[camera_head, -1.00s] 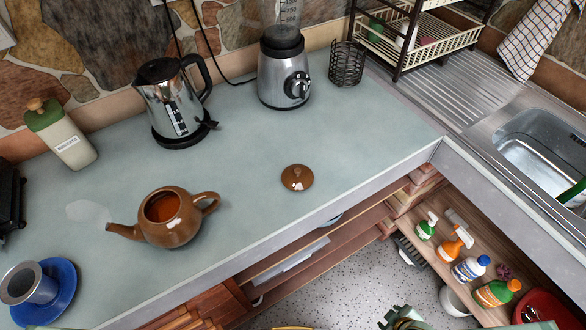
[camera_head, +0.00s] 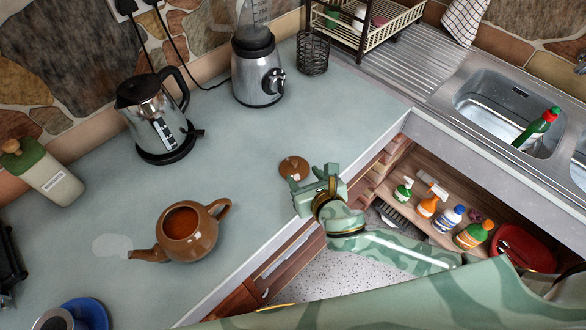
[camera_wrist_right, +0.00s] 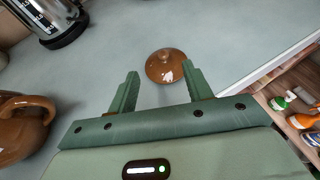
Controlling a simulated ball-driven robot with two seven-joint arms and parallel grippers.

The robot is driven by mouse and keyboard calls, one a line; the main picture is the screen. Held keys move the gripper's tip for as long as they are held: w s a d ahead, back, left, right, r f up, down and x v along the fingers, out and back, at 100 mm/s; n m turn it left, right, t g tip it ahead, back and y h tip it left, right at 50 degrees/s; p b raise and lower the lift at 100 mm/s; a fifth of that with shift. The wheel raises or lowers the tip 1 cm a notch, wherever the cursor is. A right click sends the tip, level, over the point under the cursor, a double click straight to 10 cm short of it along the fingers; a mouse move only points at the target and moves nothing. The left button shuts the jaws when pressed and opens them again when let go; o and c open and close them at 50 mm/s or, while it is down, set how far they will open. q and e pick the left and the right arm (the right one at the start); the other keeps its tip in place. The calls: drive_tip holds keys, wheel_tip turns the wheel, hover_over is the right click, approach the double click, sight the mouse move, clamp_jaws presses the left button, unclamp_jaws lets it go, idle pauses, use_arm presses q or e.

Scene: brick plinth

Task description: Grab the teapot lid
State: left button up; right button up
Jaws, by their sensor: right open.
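The brown teapot lid (camera_head: 293,168) lies knob up on the grey-green worktop, near its front edge. It also shows in the right wrist view (camera_wrist_right: 166,66), just beyond the fingertips and nearer the right finger. My green right gripper (camera_head: 296,192) is open and empty, close in front of the lid; its two fingers also show in the right wrist view (camera_wrist_right: 160,78). The brown teapot (camera_head: 190,232) stands open to the left of the lid, with its spout pointing left. My left gripper is not in view.
A steel kettle (camera_head: 155,122) and a blender (camera_head: 258,75) stand behind, with a black wire holder (camera_head: 313,53). A bottle (camera_head: 45,173) and a blue saucer (camera_head: 92,311) are at the left. The worktop around the lid is clear.

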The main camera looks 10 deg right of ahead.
sight(296, 165)
drive_tip(key=x, duration=0.3)
drive_tip(key=shift+w+f+b, duration=0.2)
drive_tip(key=shift+w+b, duration=0.1)
drive_tip(key=shift+w, duration=0.05)
drive_tip(key=b+x, duration=0.1)
drive_tip(key=x, duration=0.3)
drive_tip(key=shift+w+d+f+b, duration=0.1)
drive_tip(key=shift+w+f+b, duration=0.1)
drive_tip(key=shift+f+b, duration=0.15)
drive_tip(key=shift+w+f, duration=0.15)
drive_tip(key=shift+w, duration=0.2)
drive_tip(key=shift+s, duration=0.1)
drive_tip(key=shift+c, duration=0.5)
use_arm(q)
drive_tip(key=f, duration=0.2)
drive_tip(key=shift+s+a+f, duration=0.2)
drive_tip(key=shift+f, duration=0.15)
use_arm(e)
clamp_jaws()
